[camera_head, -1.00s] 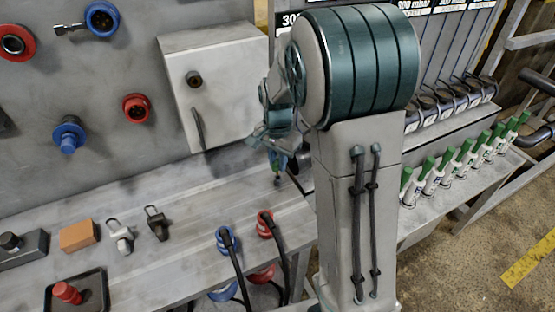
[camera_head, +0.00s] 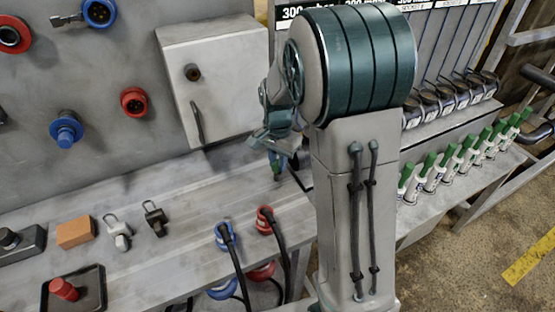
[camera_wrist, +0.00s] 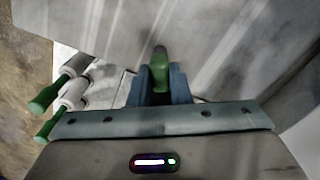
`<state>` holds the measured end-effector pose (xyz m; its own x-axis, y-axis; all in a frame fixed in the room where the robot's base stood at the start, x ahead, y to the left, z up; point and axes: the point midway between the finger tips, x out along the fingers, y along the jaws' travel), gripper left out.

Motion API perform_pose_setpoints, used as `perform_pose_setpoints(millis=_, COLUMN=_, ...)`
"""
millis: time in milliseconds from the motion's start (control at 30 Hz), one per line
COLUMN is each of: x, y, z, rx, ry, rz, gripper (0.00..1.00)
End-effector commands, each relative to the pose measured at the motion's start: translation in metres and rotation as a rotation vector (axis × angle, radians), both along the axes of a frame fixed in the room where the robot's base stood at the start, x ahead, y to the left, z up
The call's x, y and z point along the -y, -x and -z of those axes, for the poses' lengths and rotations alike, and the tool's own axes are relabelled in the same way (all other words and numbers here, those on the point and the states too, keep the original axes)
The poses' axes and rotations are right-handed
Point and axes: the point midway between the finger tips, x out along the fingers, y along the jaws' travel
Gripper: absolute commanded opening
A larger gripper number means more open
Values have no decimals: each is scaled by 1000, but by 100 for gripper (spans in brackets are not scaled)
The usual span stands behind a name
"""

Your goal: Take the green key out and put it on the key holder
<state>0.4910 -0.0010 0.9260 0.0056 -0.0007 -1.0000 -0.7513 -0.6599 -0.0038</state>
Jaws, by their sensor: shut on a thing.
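My gripper (camera_head: 277,162) is shut on a green key (camera_wrist: 159,68), seen upright between the blue-grey fingers in the wrist view. In the head view the gripper hangs over the back of the grey bench (camera_head: 190,208), right of the grey cabinet (camera_head: 222,90). My arm hides part of that area. The key's lower part is small and dark there, and I cannot tell whether it touches the bench. I cannot make out with certainty which thing is the key holder.
A row of white pieces with green handles (camera_head: 445,165) stands on a ledge to the right. Two padlocks (camera_head: 118,230), an orange block (camera_head: 75,233), a tray with a red button (camera_head: 64,289) and cabled plugs (camera_head: 226,236) are on or by the bench. The bench middle is clear.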

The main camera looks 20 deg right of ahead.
Motion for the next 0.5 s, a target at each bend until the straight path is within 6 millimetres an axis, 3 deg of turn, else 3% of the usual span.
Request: perform_pose_setpoints(millis=500, x=0, y=0, z=11, rx=0, ry=0, rz=0, gripper=0)
